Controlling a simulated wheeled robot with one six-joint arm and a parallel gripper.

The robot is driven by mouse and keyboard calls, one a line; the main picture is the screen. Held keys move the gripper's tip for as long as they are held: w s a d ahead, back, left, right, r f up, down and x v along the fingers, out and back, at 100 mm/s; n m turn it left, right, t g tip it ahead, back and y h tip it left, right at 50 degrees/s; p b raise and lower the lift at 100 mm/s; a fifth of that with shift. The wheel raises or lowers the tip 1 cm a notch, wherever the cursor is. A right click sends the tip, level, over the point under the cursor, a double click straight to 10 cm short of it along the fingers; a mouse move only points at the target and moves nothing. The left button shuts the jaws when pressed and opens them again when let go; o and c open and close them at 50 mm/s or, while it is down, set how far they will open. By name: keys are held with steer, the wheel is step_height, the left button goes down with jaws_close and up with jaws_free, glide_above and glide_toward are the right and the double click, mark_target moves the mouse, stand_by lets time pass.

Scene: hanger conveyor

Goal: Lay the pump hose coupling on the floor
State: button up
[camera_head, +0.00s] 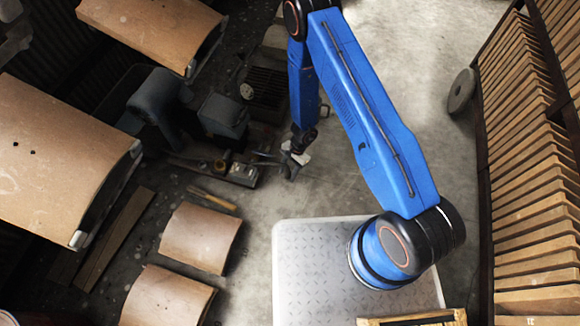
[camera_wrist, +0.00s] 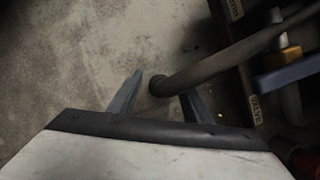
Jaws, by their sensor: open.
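In the wrist view, a dark hose comes in from the upper right, and its round end (camera_wrist: 158,86), which looks like the coupling, shows between my two fingers. My gripper (camera_wrist: 155,90) is open, one finger to each side of the hose; the right finger overlaps the hose in the picture, and I cannot tell if it touches. In the head view my gripper (camera_head: 290,168) is small and low over the concrete floor (camera_head: 325,185), beside dark equipment. The coupling is too small to make out there.
In the wrist view a blue part (camera_wrist: 288,78) and labelled dark frame stand at right; bare floor lies at left. In the head view, curved brown panels (camera_head: 202,238) lie at left, and a slatted wooden rack (camera_head: 525,170) lines the right.

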steer(key=v, duration=1.2)
steer(key=shift+r, duration=0.1)
steer(key=w+d+r+n+t+y, duration=0.1)
steer(key=w+r, duration=0.1)
steer(key=r, duration=0.8)
steer(key=w+d+r+n+t, duration=0.1)
steer(key=w+r+n, duration=0.1)
steer(key=r, duration=0.9)
steer(key=s+d+r+n+t, duration=0.1)
steer(key=s+d+r, duration=0.15)
steer(key=r, duration=0.65)
steer(key=s+d+r+n, duration=0.1)
steer(key=d+r+n, duration=0.15)
steer(key=r, duration=0.55)
steer(key=s+d+r+n+t+h, duration=0.1)
steer(key=s+d+r, duration=0.35)
steer(key=r, duration=0.25)
steer(key=s+d+r+n+t, duration=0.1)
steer(key=s+d+r, duration=0.3)
steer(key=s+r, duration=0.25)
steer(key=s+d+r+t+h, duration=0.1)
steer(key=s+d+r, duration=0.2)
steer(key=s, duration=0.4)
steer(key=s+d+r+t+h, duration=0.1)
steer(key=s+d+r+h, duration=0.1)
steer(key=s+d+r, duration=0.2)
steer(key=s+d+n, duration=0.1)
steer(key=s, duration=0.1)
steer(key=shift+s+t, duration=0.4)
